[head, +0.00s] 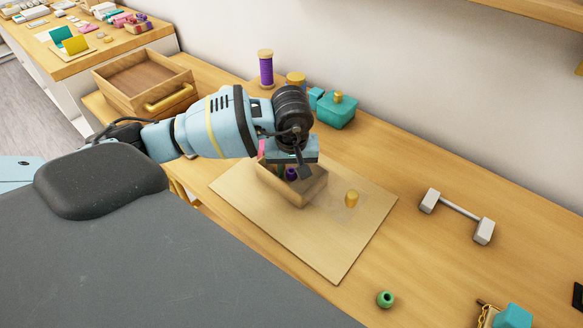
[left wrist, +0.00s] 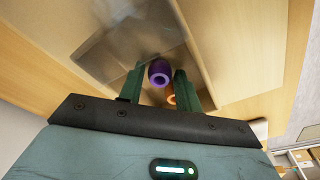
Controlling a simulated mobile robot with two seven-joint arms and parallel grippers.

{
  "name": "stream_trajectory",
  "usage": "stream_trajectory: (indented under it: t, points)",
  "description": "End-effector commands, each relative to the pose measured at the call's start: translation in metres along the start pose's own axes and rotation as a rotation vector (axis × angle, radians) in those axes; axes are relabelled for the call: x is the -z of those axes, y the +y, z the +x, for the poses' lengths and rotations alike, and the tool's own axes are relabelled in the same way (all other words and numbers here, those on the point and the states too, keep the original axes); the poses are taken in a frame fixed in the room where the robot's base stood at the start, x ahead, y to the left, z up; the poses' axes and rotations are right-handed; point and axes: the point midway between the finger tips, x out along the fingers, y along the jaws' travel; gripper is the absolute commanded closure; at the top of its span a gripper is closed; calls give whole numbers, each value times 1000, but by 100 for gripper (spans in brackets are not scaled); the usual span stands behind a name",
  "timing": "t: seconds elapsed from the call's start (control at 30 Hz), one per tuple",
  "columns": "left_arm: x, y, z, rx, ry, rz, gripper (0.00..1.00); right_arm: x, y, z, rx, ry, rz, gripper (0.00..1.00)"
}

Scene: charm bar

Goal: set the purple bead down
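The purple bead (head: 291,174) is between the fingertips of my left gripper (head: 292,171), above or at a small wooden block or box (head: 309,191) on the pale board. In the left wrist view the purple bead (left wrist: 160,72) shows its dark hole between the two green fingers of the left gripper (left wrist: 158,76). Narrow gaps seem to show on both sides of the bead, so the fingers look open around it. Whether the bead rests on something is hidden. My right gripper is not in view.
The pale board (head: 335,255) also bears a clear flat piece (head: 333,204) and a yellow cylinder (head: 352,199). An orange ring (left wrist: 171,99) shows between the fingers. A green bead (head: 385,299), a grey dumbbell-shaped stand (head: 459,209), a teal box (head: 336,113) and a wooden drawer (head: 135,95) stand around.

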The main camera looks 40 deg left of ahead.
Motion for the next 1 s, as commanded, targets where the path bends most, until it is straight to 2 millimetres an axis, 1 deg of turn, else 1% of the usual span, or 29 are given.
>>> stream_trajectory:
  t: [0.17, 0.27, 0.5, 0.7, 0.83, 1.0]
  points:
    - [1, 0, -8, -2, 2, 0, 66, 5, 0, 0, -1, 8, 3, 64]
    - [2, 1, -22, -3, 4, 0, 66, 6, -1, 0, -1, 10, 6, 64]
    - [2, 0, -70, -3, 4, 0, 66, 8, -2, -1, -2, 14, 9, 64]
    - [1, 1, -104, -3, 2, -1, 66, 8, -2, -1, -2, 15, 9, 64]
    - [1, 0, -117, -1, 0, 0, 66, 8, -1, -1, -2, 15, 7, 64]
    - [1, 0, -124, 0, 0, 0, 66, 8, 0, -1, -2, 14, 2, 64]
